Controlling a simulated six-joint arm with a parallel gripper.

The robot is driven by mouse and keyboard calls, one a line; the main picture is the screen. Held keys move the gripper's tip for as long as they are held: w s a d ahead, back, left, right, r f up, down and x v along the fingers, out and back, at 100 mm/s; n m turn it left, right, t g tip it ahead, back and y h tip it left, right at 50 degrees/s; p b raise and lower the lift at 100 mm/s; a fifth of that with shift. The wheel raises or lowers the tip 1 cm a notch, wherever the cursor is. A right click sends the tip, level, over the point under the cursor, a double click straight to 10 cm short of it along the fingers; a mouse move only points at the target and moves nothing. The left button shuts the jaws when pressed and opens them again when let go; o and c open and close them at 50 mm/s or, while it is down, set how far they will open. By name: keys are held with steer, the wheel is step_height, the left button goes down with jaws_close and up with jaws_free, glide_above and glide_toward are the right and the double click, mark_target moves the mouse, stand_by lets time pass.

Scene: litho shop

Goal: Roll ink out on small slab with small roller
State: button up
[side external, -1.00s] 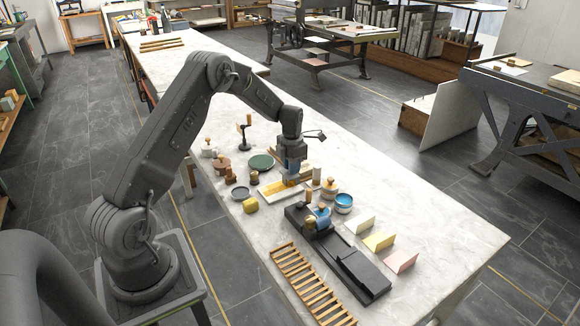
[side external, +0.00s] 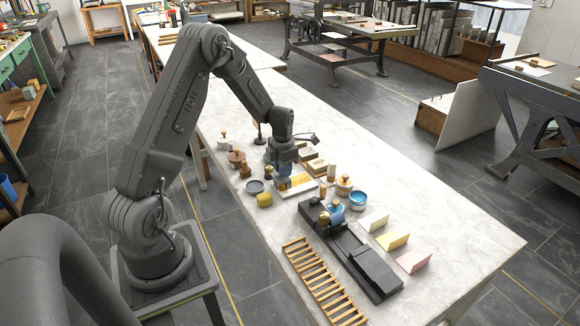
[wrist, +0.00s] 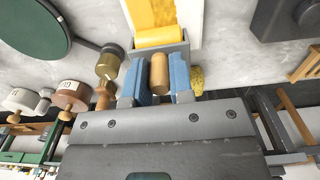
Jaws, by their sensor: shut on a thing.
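My gripper (side external: 283,178) is shut on the wooden handle of the small roller; its blue fingers (wrist: 160,82) stand either side of the handle (wrist: 159,72) in the wrist view. The roller's yellow-inked drum (wrist: 160,37) sits in a grey frame just beyond the fingers. It lies over the near end of the small white slab (wrist: 190,14), and I cannot tell whether it touches. Yellow ink (wrist: 151,10) covers a band of the slab beyond the drum. In the side view the slab (side external: 313,188) lies under and to the right of my gripper, which partly hides the roller.
A black press bed (side external: 365,268) and a slatted rack (side external: 325,282) are in front.

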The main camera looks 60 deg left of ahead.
steer(key=shift+s+d, duration=0.1)
steer(key=shift+s, duration=0.9)
steer(key=shift+w, duration=0.15)
steer(key=shift+w, duration=5.05)
steer(key=shift+r, duration=1.55)
steer(key=shift+f, duration=0.1)
